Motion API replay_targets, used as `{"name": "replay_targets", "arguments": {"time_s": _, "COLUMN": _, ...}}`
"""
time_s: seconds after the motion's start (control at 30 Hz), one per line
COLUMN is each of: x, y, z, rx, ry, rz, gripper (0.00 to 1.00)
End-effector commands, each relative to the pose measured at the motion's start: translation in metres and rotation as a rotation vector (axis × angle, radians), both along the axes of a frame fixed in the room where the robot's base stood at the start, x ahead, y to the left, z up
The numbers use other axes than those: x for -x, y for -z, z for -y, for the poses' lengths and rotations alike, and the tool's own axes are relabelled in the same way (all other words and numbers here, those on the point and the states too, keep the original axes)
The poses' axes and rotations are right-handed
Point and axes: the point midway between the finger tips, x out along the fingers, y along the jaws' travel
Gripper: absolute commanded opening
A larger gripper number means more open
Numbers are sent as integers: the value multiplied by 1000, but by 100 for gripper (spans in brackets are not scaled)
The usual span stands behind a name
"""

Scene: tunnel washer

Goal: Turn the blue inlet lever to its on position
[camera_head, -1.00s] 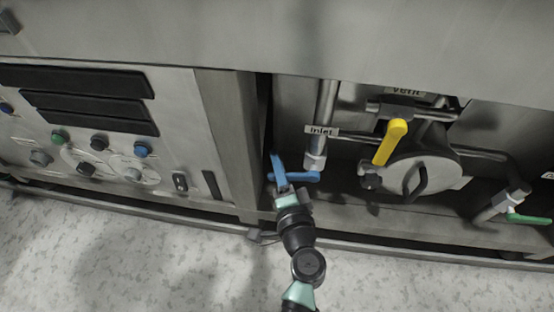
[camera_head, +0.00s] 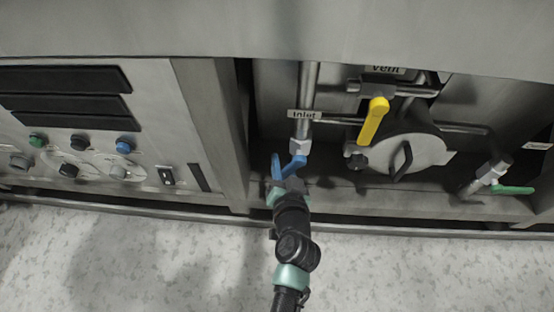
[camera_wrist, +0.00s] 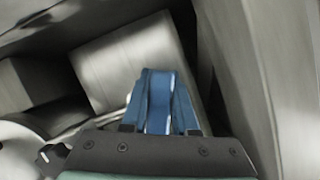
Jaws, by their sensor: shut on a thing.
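The blue inlet lever (camera_head: 296,162) sits on the valve at the foot of the vertical inlet pipe, below the "Inlet" label (camera_head: 305,114). The lever slants down and to the left from the valve. My gripper (camera_head: 283,168) reaches up from below and is shut on the lever. Its blue fingers look much like the lever in colour, so their outlines partly merge. In the wrist view, the gripper (camera_wrist: 158,85) fills the lower middle, with blue parts close together between its fingers. The exact contact is hard to make out.
A yellow vent lever (camera_head: 373,121) and a round metal cover (camera_head: 410,155) are to the right. A green lever (camera_head: 512,189) is at far right. A steel post (camera_head: 212,125) and control panel (camera_head: 70,130) stand to the left. The floor in front is clear.

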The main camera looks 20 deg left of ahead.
Motion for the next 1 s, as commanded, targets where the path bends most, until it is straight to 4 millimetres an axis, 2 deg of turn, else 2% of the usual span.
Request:
{"name": "replay_targets", "arguments": {"time_s": 0.3, "x": -1, "y": 4, "z": 7, "rx": 79, "ry": 2, "rz": 20, "gripper": 0}}
{"name": "replay_targets", "arguments": {"time_s": 0.73, "x": -1, "y": 4, "z": 8, "rx": 84, "ry": 3, "rz": 22, "gripper": 0}}
{"name": "replay_targets", "arguments": {"time_s": 0.77, "x": -1, "y": 4, "z": 8, "rx": 84, "ry": 3, "rz": 22, "gripper": 31}}
{"name": "replay_targets", "arguments": {"time_s": 0.8, "x": -1, "y": 4, "z": 8, "rx": 84, "ry": 3, "rz": 21, "gripper": 38}}
{"name": "replay_targets", "arguments": {"time_s": 0.9, "x": -1, "y": 4, "z": 7, "rx": 83, "ry": 3, "rz": 21, "gripper": 56}}
{"name": "replay_targets", "arguments": {"time_s": 1.0, "x": -1, "y": 3, "z": 7, "rx": 84, "ry": 1, "rz": 22, "gripper": 57}}
